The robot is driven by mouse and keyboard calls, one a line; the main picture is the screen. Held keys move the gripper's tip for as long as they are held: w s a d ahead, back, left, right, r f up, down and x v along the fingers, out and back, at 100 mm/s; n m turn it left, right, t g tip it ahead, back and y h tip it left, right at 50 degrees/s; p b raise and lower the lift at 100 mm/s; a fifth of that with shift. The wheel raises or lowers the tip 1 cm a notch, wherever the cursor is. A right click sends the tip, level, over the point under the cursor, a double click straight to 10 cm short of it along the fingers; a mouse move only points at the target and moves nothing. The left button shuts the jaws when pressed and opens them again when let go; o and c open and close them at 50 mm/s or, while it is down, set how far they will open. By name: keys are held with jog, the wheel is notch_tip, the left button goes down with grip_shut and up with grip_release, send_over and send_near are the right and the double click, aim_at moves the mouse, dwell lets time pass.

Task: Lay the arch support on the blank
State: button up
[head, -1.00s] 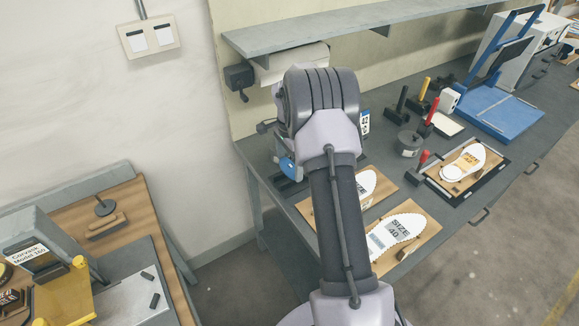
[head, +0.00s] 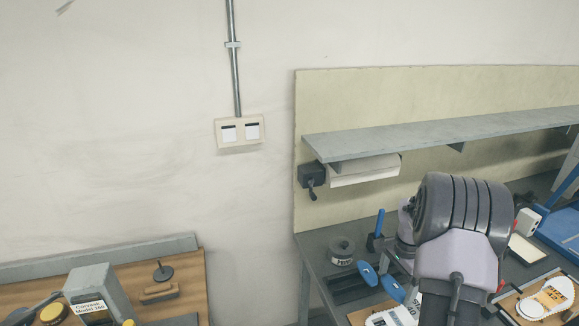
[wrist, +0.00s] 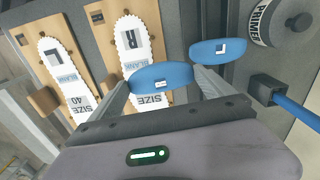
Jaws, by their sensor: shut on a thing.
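My gripper (wrist: 163,84) is shut on a blue oval arch support (wrist: 148,76) with a small white label. This support also shows at the arm's left in the head view (head: 392,288). In the wrist view it overlaps part of a white insole blank marked SIZE (wrist: 132,45); I cannot tell how high above the board it is. The blank shows partly at the bottom of the head view (head: 388,318). A second blue arch support (wrist: 232,46) lies apart, on the primer can's side. Another blank, marked SIZE 40 (wrist: 62,75), lies on the neighbouring wooden board.
A primer can (head: 342,249) and a blue-handled tool (head: 380,226) stand on the grey bench near the held support. A shelf (head: 420,137) and a paper roll (head: 365,171) hang above. A further blank on a framed board (head: 546,300) lies right.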

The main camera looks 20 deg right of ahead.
jog(key=w+a+f+n+b, duration=0.1)
jog(key=w+a+n+b, duration=0.25)
jog(key=a+n, duration=0.85)
jog(key=s+a+f+n+b, duration=0.1)
jog(key=a+n, duration=0.2)
jog(key=a, duration=0.8)
jog(key=s+a+f+n+b, duration=0.1)
jog(key=s+a+n+b, duration=0.1)
jog(key=a, duration=0.9)
jog(key=shift+s+a+n, duration=0.3)
jog(key=shift+a+n, duration=0.05)
jog(key=shift+n, duration=0.25)
